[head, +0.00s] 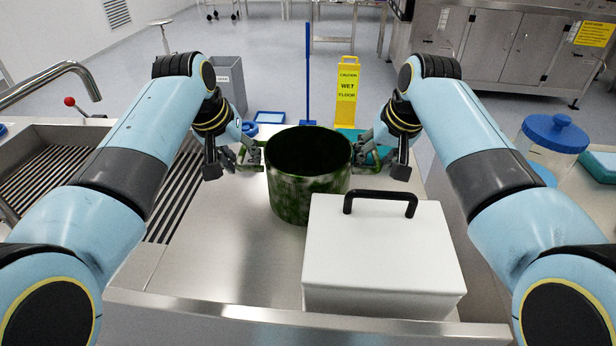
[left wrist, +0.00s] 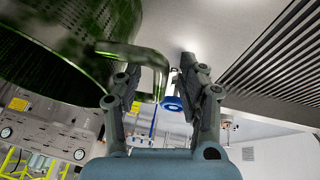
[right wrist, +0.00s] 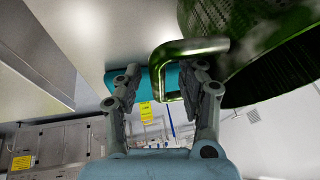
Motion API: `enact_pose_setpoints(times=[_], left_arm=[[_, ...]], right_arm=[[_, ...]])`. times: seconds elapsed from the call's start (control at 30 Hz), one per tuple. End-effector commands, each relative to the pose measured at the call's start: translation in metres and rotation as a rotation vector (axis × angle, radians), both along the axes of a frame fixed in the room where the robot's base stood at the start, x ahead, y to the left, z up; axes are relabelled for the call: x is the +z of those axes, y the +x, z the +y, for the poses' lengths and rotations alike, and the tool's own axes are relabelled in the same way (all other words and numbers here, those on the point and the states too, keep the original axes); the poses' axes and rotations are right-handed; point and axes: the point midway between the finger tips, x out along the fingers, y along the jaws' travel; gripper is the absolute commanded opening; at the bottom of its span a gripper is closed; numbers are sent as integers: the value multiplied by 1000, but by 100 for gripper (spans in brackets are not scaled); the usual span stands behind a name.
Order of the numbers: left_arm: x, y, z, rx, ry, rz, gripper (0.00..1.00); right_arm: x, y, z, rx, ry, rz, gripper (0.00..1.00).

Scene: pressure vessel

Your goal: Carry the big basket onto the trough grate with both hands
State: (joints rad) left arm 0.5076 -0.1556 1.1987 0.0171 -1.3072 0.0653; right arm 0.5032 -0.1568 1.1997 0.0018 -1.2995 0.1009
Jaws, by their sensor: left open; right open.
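The big basket (head: 290,200) is a round, green-stained perforated metal drum. It stands upright on the steel counter, with a bent bar handle on each side. My left gripper (head: 250,158) is at its left side; in the left wrist view the open fingers (left wrist: 165,85) are at the left handle (left wrist: 140,55), which reaches between them. My right gripper (head: 375,160) is at its right side; in the right wrist view the open fingers (right wrist: 165,85) are at the right handle (right wrist: 190,48). Whether fingers touch the handles cannot be told. The trough grate (head: 180,190) is dark slats left of the basket.
A white box with a black handle (head: 380,255) stands close in front of the basket at right. A sink with a faucet (head: 60,80) is at left. A jar with a blue lid (head: 550,140) stands at right. The counter between grate and basket is clear.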

Motion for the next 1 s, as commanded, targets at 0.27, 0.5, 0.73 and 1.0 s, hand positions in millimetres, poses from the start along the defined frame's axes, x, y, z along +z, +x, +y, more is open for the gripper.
enact_pose_setpoints(times=[0.27, 0.5, 0.73, 1.0], left_arm=[[0, 0, 0, 0, 0, 0, 23], [0, 0, 0, 0, 0, 1, 0], [0, 0, 0, -1, 0, 1, 0], [1, 0, 0, -1, -1, -2, 0]], right_arm=[[0, 0, 0, 0, 0, 0, 23], [0, 0, 0, 0, 0, 0, 0], [0, 0, 0, 0, -1, 0, 0], [1, 1, 0, -2, -1, -3, 0]])
